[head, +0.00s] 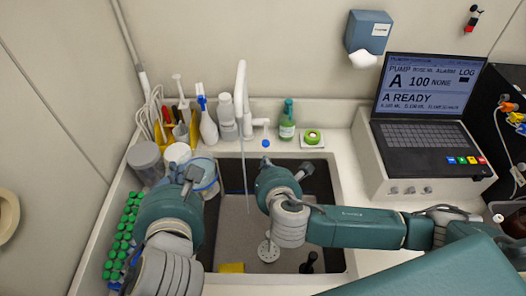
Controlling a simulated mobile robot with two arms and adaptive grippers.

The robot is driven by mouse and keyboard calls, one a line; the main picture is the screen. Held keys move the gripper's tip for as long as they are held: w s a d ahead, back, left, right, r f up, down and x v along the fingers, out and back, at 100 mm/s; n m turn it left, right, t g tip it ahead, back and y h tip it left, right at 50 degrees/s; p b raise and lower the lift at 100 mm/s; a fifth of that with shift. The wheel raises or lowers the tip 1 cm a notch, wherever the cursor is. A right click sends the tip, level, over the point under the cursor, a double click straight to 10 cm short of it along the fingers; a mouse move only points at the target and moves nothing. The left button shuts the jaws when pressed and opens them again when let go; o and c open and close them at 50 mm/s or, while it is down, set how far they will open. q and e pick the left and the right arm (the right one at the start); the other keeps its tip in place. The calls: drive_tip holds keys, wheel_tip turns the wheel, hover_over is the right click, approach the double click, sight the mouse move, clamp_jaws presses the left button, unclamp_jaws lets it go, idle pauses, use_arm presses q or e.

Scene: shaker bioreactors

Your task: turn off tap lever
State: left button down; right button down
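The white tap (240,90) stands at the back edge of the sink. Its short white lever (261,122) sticks out to the right from the tap's base. A thin, faint line, which looks like water, runs down from the spout into the sink (233,235). My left gripper (192,174) is at the sink's left side, left of and in front of the tap. My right gripper (304,170) is over the sink's back right part, in front of and right of the lever. Both are apart from the lever. Their fingers are too small and hidden to read.
Bottles (226,117) and brushes stand left of the tap. A laptop-like pump controller (425,135) is further right. Green-capped tubes (124,225) line the left counter.

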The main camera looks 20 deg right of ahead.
sight(263, 143)
drive_tip(key=p+x, duration=0.1)
drive_tip(key=x, duration=0.5)
drive_tip(key=shift+w, duration=0.15)
drive_tip(key=shift+f, duration=0.1)
drive_tip(key=shift+w+d+r, duration=0.1)
drive_tip(key=shift+w+r, duration=0.15)
drive_tip(key=shift+r, duration=0.35)
drive_tip(key=shift+w+r, duration=0.2)
drive_tip(key=shift+r, duration=0.45)
drive_tip(key=shift+w+d+r, duration=0.1)
drive_tip(key=shift+w+r, duration=0.15)
drive_tip(key=shift+r, duration=0.55)
